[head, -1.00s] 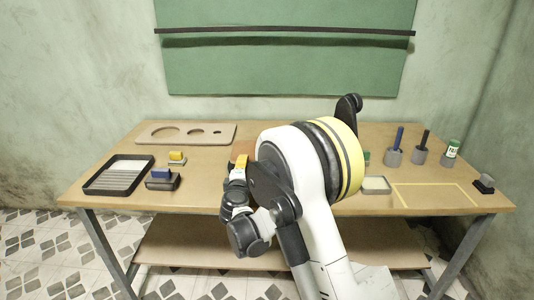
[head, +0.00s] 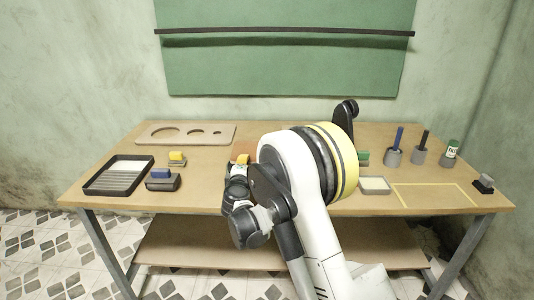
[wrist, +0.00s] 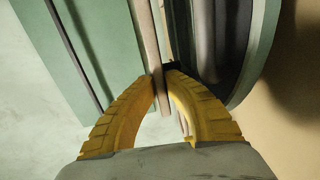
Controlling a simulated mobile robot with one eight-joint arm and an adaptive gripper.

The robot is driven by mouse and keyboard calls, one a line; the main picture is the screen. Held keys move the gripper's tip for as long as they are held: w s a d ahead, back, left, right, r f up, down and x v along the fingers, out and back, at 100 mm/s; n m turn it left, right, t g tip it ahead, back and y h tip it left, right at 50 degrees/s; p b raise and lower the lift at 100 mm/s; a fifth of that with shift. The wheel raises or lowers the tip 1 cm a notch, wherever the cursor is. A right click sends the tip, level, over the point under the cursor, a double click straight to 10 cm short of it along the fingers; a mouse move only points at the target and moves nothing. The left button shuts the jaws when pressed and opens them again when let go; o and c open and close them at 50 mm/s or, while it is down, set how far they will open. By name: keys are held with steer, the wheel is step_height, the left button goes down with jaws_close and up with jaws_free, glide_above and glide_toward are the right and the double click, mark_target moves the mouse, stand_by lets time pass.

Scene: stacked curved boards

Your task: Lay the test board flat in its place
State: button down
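In the wrist view my gripper (wrist: 160,77) has its two yellow fingers nearly together. A thin tan strip (wrist: 146,38), like a board seen edge-on, runs down to the fingertips and appears pinched there. Dark green and grey curved shapes (wrist: 232,45) lie close beside the right finger; whether they touch it I cannot tell. Which of these is the test board I cannot tell. In the head view my own arm hides most of the work area, and only a bit of orange-yellow shows at the gripper.
The tabletop (head: 120,150) carries a black tray (head: 90,188), a cutout board (head: 157,143), small blocks and a pale dish (head: 375,189). A yellow taped rectangle (head: 435,185) on the right is empty. Cups with markers (head: 393,157) stand behind it. A green board (head: 285,70) hangs on the wall.

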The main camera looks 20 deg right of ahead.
steer(key=shift+r+p, duration=0.35)
steer(key=shift+r, duration=0.25)
stand_by(0.5)
steer(key=shift+r+p, duration=1.45)
steer(key=shift+r, duration=1)
